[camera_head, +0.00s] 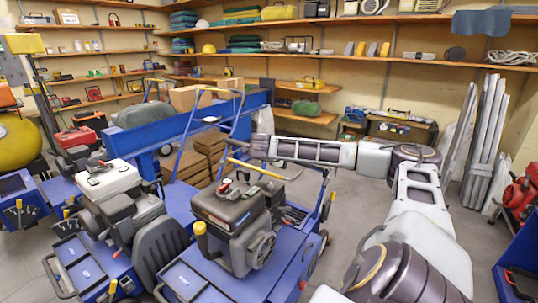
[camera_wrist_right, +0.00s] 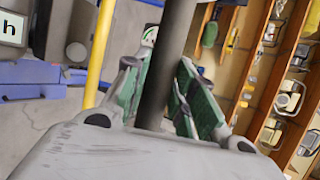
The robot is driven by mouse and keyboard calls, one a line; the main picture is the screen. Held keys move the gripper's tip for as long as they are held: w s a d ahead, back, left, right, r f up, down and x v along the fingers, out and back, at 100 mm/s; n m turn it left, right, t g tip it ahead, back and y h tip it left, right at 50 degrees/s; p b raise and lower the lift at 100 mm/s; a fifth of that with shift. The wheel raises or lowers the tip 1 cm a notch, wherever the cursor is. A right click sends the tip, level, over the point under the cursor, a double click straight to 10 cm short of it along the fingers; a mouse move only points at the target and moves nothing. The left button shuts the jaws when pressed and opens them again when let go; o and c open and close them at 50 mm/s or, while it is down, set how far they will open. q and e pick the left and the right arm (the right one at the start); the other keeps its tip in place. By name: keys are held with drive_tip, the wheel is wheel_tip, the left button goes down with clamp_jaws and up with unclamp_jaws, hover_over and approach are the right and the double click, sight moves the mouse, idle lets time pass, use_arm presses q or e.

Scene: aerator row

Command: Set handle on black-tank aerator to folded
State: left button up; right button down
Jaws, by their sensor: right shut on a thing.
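The black-tank aerator (camera_head: 240,215) stands in the centre of the head view, with a dark engine and tank on a blue deck. A yellow bar (camera_head: 257,169) crosses just above its tank. My right arm reaches in from the right, and its gripper (camera_head: 258,147) is beside and behind this bar. In the right wrist view, the green-padded fingers (camera_wrist_right: 165,95) are closed around a dark grey bar (camera_wrist_right: 166,70). A yellow bar (camera_wrist_right: 100,50) runs to its left. I cannot tell how the grey bar joins the aerator. My left gripper is out of view.
A white-tank aerator (camera_head: 108,180) stands close to the left. A blue tubular frame with a yellow top (camera_head: 216,88) rises behind the black tank, near cardboard boxes (camera_head: 190,97). Shelves line the walls. Grey panels (camera_head: 484,125) lean at the right. Floor is open behind my right arm.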

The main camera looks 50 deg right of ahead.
drive_tip(key=shift+w+r, duration=0.1)
drive_tip(key=shift+r, duration=0.05)
drive_tip(key=c, duration=1.2)
unclamp_jaws()
drive_tip(key=shift+o, duration=0.2)
drive_tip(key=v, duration=1.2)
